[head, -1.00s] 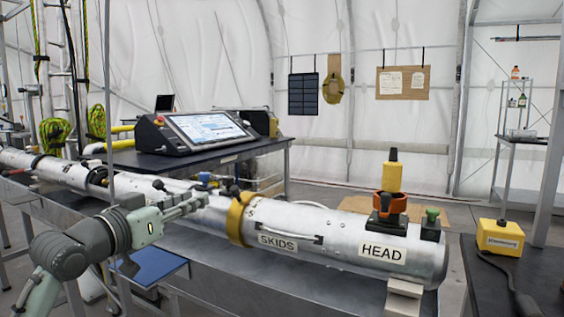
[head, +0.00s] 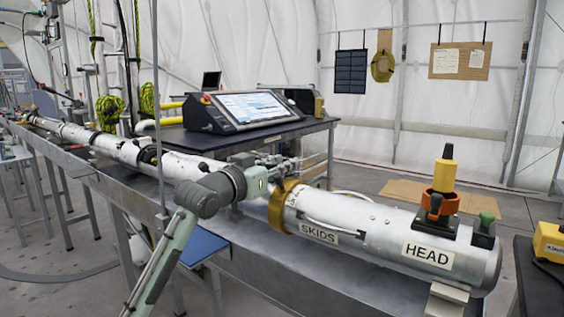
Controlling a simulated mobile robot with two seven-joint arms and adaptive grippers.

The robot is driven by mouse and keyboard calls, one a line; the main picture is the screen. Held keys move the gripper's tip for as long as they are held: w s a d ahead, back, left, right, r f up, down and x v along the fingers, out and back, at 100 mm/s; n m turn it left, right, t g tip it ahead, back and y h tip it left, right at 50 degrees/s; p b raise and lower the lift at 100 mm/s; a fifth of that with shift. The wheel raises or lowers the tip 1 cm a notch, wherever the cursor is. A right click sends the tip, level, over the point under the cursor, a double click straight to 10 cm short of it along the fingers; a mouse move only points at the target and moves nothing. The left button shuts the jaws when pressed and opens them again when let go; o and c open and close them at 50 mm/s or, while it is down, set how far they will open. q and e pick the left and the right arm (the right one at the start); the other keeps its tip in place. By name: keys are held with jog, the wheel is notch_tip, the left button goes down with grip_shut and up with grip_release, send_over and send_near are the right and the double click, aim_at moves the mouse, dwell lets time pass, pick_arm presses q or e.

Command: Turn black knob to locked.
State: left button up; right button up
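A long silver tube lies on a metal bench, with labels SKIDS (head: 318,233) and HEAD (head: 428,253). A small black knob (head: 203,167) stands on the tube left of my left gripper. I cannot tell which is the task's knob, or read a locked mark. My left gripper (head: 288,165) is over the tube, just left of the gold band (head: 283,206). Its fingers are small and overlap tube fittings, so their opening and any contact are unclear. My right gripper is not in view.
A yellow-topped orange part (head: 445,174) and a green knob (head: 487,220) rise from the HEAD end. A console with a screen (head: 251,107) stands on a black table behind the tube. A yellow box (head: 550,242) sits at the right edge. A thin vertical pole (head: 158,100) stands at left.

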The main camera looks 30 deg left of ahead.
pick_arm(q)
jog(key=shift+w, duration=0.15)
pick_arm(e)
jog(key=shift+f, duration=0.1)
pick_arm(q)
jog(key=shift+c, duration=0.2)
grip_shut()
jog(key=shift+m+h, duration=0.4)
jog(key=shift+h, duration=0.2)
jog(key=h+b, duration=0.1)
jog(key=m+h, duration=0.1)
jog(key=m+h+b, duration=0.1)
jog(key=shift+d+f+g+h+b, duration=0.25)
jog(key=shift+d+g+h+b, duration=0.05)
jog(key=shift+d+g, duration=0.1)
jog(key=m+h+b, duration=0.1)
jog(key=m+g+h+b, duration=0.1)
jog(key=d+m+h+b, duration=0.1)
jog(key=b, duration=0.1)
jog(key=shift+s+r+g+h, duration=0.2)
jog(key=shift+s+g+h, duration=0.1)
jog(key=shift+h, duration=0.1)
jog(key=shift+r+h, duration=0.1)
jog(key=shift+h, duration=0.2)
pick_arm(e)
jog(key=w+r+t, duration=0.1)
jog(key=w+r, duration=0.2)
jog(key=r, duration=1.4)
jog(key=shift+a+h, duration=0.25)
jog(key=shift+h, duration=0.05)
